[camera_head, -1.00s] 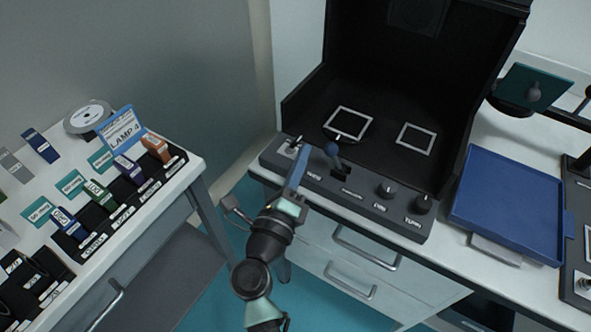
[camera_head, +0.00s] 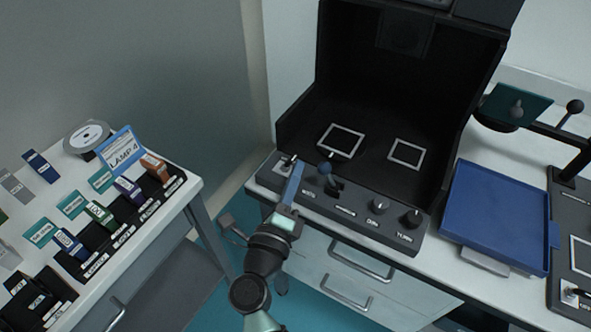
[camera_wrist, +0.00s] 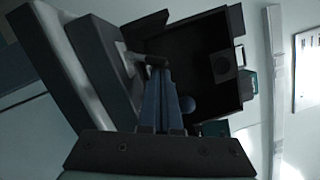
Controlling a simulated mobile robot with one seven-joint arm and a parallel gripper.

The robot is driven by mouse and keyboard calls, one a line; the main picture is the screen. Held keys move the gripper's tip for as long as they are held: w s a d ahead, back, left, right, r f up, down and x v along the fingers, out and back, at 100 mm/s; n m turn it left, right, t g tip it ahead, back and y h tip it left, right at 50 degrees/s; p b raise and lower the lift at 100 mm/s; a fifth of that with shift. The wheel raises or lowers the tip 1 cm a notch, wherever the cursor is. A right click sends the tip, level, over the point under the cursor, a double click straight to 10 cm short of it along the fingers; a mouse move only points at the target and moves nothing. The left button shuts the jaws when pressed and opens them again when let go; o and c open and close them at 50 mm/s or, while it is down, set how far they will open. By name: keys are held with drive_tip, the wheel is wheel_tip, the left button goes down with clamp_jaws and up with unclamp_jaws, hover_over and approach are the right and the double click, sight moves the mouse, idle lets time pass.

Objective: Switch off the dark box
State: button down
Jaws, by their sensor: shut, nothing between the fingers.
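The dark box (camera_head: 300,128) is a black, open-fronted housing on the white bench, with a sloped control panel (camera_head: 335,207) along its front. A small metal toggle switch (camera_head: 287,160) sits at the panel's left end. My gripper (camera_head: 297,165) is shut and empty, its blue fingers reaching over the panel's left end. The fingertips are right beside the toggle; I cannot tell whether they touch it. In the wrist view the shut fingers (camera_wrist: 156,66) point toward the toggle's metal lever (camera_wrist: 128,57), which is partly hidden and dim.
A blue tray (camera_head: 495,215) lies right of the box. A left table (camera_head: 190,190) holds labelled slides and a LAMP 4 card (camera_head: 121,150).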

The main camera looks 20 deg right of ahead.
drive_tip(key=shift+w+r+n+p, duration=0.1)
drive_tip(key=shift+r+n+p, duration=0.2)
drive_tip(key=shift+n+p, duration=0.55)
drive_tip(key=n+p, duration=0.1)
drive_tip(key=p, duration=0.1)
drive_tip(key=r+n+p, duration=0.1)
drive_tip(key=p, duration=0.2)
drive_tip(key=n+y+p, duration=0.1)
drive_tip(key=p, duration=0.2)
drive_tip(key=shift+w+a+r+g, duration=0.35)
drive_tip(key=shift+r+g, duration=0.05)
drive_tip(key=n+p, duration=0.1)
drive_tip(key=p, duration=0.1)
drive_tip(key=n+p, duration=0.1)
drive_tip(key=p, duration=0.1)
drive_tip(key=w+n+p, duration=0.1)
drive_tip(key=shift+a+r+g+p, duration=0.2)
drive_tip(key=shift+a+g+p, duration=0.1)
drive_tip(key=shift+a+p, duration=0.1)
drive_tip(key=shift+f+n, duration=0.3)
drive_tip(key=shift+n, duration=0.05)
drive_tip(key=shift+f, duration=0.1)
drive_tip(key=shift+s, duration=0.1)
